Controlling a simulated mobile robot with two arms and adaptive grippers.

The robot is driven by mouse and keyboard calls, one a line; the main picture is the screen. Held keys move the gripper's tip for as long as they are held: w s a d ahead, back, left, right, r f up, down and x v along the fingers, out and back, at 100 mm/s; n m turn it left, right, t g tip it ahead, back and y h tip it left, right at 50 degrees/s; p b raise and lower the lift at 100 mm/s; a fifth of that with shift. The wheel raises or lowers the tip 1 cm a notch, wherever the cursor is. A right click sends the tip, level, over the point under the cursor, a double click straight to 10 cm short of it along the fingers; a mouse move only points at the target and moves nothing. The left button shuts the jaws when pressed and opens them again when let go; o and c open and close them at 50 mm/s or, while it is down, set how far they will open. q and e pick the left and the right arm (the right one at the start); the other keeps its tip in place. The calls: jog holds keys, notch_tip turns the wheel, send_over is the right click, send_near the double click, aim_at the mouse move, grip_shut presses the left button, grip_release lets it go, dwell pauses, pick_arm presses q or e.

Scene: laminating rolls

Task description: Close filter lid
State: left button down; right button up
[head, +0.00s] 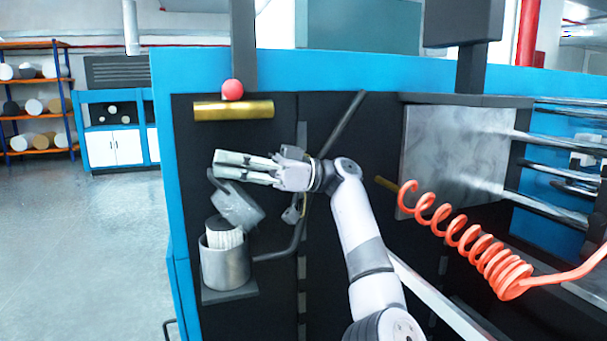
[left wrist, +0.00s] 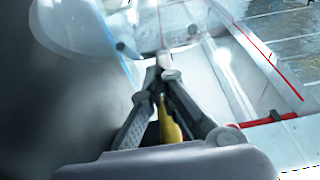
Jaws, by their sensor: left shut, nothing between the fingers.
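The filter housing (head: 225,267) is a grey metal cup on a small shelf at the lower left of the machine's black face in the head view. A white pleated filter (head: 223,236) stands up out of it. The grey filter lid (head: 238,206) is open, tilted above and to the right of the filter. My left gripper (head: 217,165) is shut and empty, its fingers pointing left just above the lid; I cannot tell whether they touch it. In the left wrist view, the fingertips (left wrist: 163,72) are together. My right gripper is out of view.
A brass cylinder (head: 233,110) with a red ball (head: 232,89) is above my gripper. A coiled orange hose (head: 465,240) hangs to the right, before a grey metal plate (head: 455,150). Open floor (head: 90,230) lies left of the machine.

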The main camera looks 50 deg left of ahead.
pick_arm(q)
jog(key=shift+s+a+f+t+h+p, duration=0.15)
jog(key=shift+s+a+f+t+h, duration=0.35)
jog(key=shift+s+f+t, duration=0.7)
jog(key=shift+s+a+f+t+h+p, duration=0.15)
jog(key=shift+s+a+f+t+h, duration=0.4)
jog(key=shift+s+f+t, duration=0.65)
jog(key=shift+s+a+f+t+h+p, duration=0.15)
jog(key=shift+s+a+f+t+h, duration=0.35)
jog(key=shift+s+f+t, duration=0.65)
jog(key=shift+s+r, duration=0.2)
jog(key=shift+s, duration=0.1)
jog(key=v, duration=1.1)
jog(key=shift+w+d+r, duration=0.25)
jog(key=shift+w, duration=0.15)
